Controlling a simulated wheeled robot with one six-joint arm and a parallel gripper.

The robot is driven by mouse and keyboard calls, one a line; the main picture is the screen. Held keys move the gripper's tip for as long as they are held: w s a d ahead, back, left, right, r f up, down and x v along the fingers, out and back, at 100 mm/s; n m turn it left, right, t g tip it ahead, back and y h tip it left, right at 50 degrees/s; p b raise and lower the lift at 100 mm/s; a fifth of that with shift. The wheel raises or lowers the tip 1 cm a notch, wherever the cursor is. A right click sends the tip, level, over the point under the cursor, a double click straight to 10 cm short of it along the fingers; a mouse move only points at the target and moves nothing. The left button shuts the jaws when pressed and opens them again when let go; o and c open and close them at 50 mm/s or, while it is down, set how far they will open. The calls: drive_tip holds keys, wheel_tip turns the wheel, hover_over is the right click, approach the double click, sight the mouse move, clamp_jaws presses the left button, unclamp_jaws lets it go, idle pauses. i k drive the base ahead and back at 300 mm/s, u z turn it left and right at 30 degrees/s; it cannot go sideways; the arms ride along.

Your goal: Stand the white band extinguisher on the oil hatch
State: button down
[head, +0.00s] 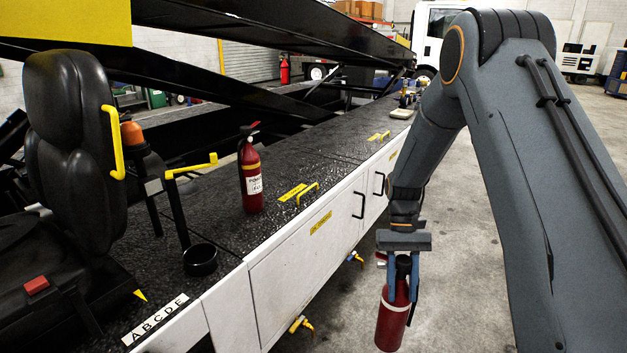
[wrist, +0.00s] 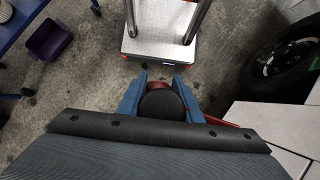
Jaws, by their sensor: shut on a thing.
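My gripper (head: 402,268) hangs beside the loader's white side, out over the floor. It is shut on a red extinguisher (head: 393,320), which hangs slightly tilted with a pale band around its body. In the wrist view my gripper's blue fingers (wrist: 160,92) flank the extinguisher's dark round top (wrist: 160,104). On the black deck, a yellow hatch label (head: 293,192) lies beside a yellow handle (head: 308,193); another label (head: 376,137) lies farther along. The lettering is too small to read, so I cannot tell which hatch is oil.
Another red extinguisher (head: 251,185), with a yellow band and white label, stands on the deck left of the nearer hatch label. Black beams (head: 190,90) slope over the deck's far side.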

sight(308, 167)
drive_tip(key=z, duration=0.95)
drive_tip(key=i, duration=2.1)
drive_tip(key=u, duration=1.45)
